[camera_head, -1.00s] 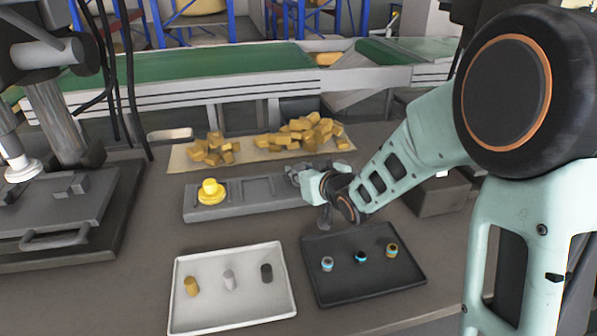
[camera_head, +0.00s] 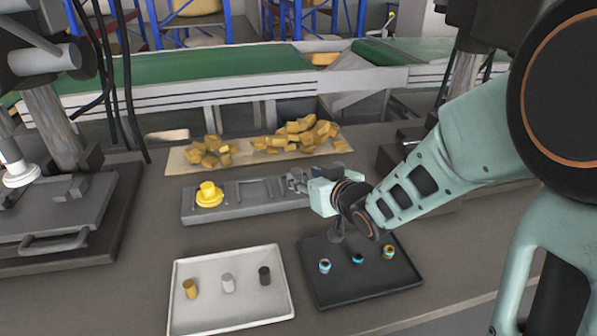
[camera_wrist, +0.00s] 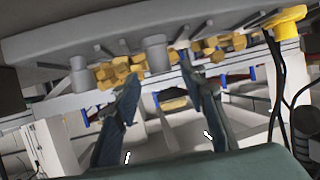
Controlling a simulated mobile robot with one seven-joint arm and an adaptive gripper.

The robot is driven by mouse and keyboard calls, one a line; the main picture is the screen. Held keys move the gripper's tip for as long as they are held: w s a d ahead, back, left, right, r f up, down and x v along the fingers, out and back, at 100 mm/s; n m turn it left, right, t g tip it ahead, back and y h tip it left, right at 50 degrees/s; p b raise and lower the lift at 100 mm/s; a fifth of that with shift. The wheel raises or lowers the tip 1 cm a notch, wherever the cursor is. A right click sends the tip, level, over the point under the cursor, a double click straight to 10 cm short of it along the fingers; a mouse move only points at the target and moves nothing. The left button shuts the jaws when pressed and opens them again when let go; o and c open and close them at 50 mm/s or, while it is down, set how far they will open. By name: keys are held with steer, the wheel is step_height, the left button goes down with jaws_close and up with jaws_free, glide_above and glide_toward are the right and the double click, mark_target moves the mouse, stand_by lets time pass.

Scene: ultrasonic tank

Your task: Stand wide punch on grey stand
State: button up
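The grey stand (camera_head: 250,208) is a long bar with recesses across the table's middle. A yellow punch (camera_head: 208,195) stands upright at its left end. My gripper (camera_head: 297,180) is at the stand's right end, pointing left, with its fingertips small and hard to make out. In the wrist view, which is upside down, its two dark fingers (camera_wrist: 160,70) are spread apart. A grey cylinder (camera_wrist: 157,50) on the stand appears between the fingertips, not visibly gripped. Another grey cylinder (camera_wrist: 78,75) is to its left. I cannot tell which piece is the wide punch.
A white tray (camera_head: 232,318) holds a brass, a pale and a dark cylinder. A black tray (camera_head: 350,295) holds three small banded pieces. Yellow blocks (camera_head: 300,132) lie on a board behind the stand. A press (camera_head: 60,215) stands at left.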

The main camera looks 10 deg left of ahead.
steer(key=p+v, duration=0.1)
steer(key=v, duration=0.5)
steer(key=shift+s+d, duration=0.1)
